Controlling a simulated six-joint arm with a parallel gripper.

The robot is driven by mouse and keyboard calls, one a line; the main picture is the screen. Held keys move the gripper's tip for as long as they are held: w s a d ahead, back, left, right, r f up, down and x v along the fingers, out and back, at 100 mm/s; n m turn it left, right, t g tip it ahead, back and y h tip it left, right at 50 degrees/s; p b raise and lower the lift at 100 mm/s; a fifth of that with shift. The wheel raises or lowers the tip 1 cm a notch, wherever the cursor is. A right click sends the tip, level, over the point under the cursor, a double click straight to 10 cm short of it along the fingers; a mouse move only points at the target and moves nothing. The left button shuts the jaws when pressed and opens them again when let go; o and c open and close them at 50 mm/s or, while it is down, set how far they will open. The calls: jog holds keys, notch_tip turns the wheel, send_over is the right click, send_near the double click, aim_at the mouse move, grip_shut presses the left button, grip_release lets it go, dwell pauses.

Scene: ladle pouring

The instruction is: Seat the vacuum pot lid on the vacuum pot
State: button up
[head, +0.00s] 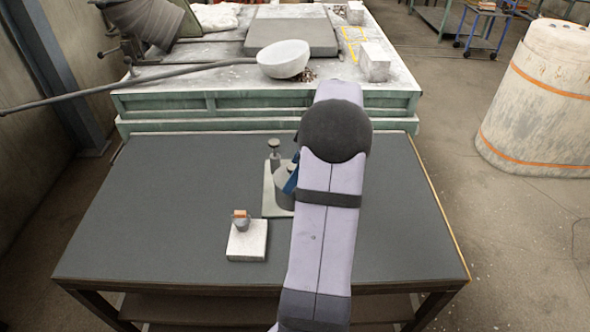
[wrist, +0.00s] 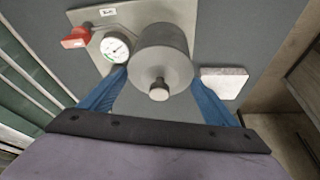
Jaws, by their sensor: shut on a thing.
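The grey round lid (wrist: 176,70) with a small knob (wrist: 158,90) faces the camera in the wrist view. A grey cylinder wall (wrist: 165,28), apparently the vacuum pot, shows directly behind it. I cannot make out whether a gap lies between them. My gripper (wrist: 159,76) is shut on the lid, one blue finger on each side. In the head view the grey pot or lid (head: 283,189) is on a pale base plate (head: 269,206), partly hidden by my arm. A blue finger of my gripper (head: 291,178) shows beside it.
A dial gauge (wrist: 115,48) and red handle (wrist: 75,38) stand beside the pot. The dark table (head: 160,210) is clear at left. A bench with a ladle bowl (head: 283,60) stands behind.

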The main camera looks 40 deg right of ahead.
dwell(0.4)
jog(key=o, duration=1.3)
jog(key=shift+r+p, duration=2.2)
jog(key=shift+r, duration=1.3)
jog(key=shift+a, duration=0.1)
